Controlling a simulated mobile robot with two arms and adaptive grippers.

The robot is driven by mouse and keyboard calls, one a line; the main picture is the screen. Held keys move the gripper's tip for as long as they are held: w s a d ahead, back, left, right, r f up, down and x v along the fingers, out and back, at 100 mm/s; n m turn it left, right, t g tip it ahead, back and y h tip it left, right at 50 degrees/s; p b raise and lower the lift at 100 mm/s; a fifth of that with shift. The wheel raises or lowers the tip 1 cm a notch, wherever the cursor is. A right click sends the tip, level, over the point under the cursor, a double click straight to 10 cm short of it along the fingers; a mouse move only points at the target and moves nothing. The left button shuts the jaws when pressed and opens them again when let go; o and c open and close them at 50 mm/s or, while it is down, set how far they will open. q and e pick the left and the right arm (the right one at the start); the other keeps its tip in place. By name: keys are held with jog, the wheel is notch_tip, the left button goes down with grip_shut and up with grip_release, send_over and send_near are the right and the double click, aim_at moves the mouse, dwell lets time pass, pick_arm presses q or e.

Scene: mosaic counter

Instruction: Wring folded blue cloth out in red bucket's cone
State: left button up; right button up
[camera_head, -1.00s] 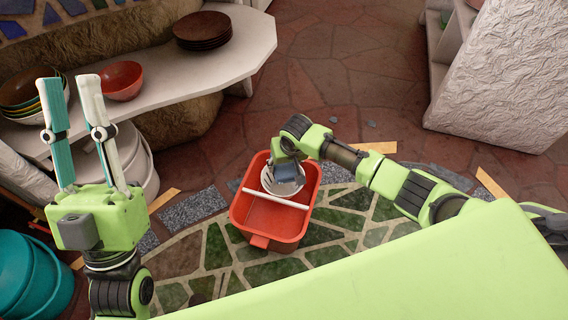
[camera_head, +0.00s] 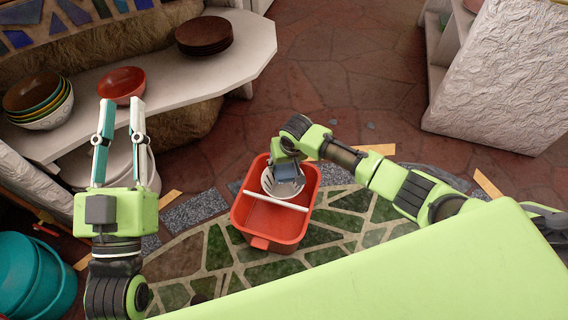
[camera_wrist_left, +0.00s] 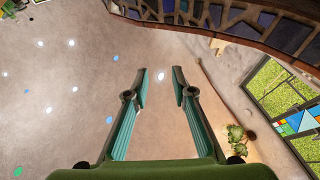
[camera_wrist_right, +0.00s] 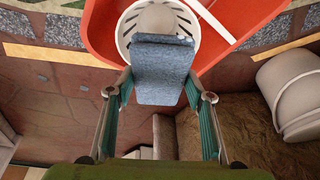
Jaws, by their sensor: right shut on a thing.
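The red bucket (camera_head: 240,215) stands on the floor in the head view, with a white slotted cone (camera_head: 267,184) in its far part. My right gripper (camera_head: 287,170) is over the cone, shut on the folded blue cloth (camera_head: 288,173). In the right wrist view the cloth (camera_wrist_right: 162,75) is between the fingers of the right gripper (camera_wrist_right: 160,88), its far end overlapping the cone (camera_wrist_right: 187,18). I cannot tell how deep the cloth sits. My left gripper (camera_head: 121,104) is open, empty and pointing up at the left, far from the bucket.
A white shelf (camera_head: 190,75) at the upper left holds a red bowl (camera_head: 121,84), stacked bowls (camera_head: 35,100) and dark plates (camera_head: 204,36). A teal bucket (camera_head: 35,275) stands at the lower left. The floor right of the shelf is clear.

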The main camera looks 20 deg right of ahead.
pick_arm(q)
notch_tip(320, 180, down, 7)
jog(key=w+g+y+p, duration=0.1)
jog(key=g, duration=0.2)
jog(key=shift+w+a+r+g, duration=0.15)
jog(key=shift+w+a+g, duration=0.1)
jog(key=shift+w+g, duration=0.1)
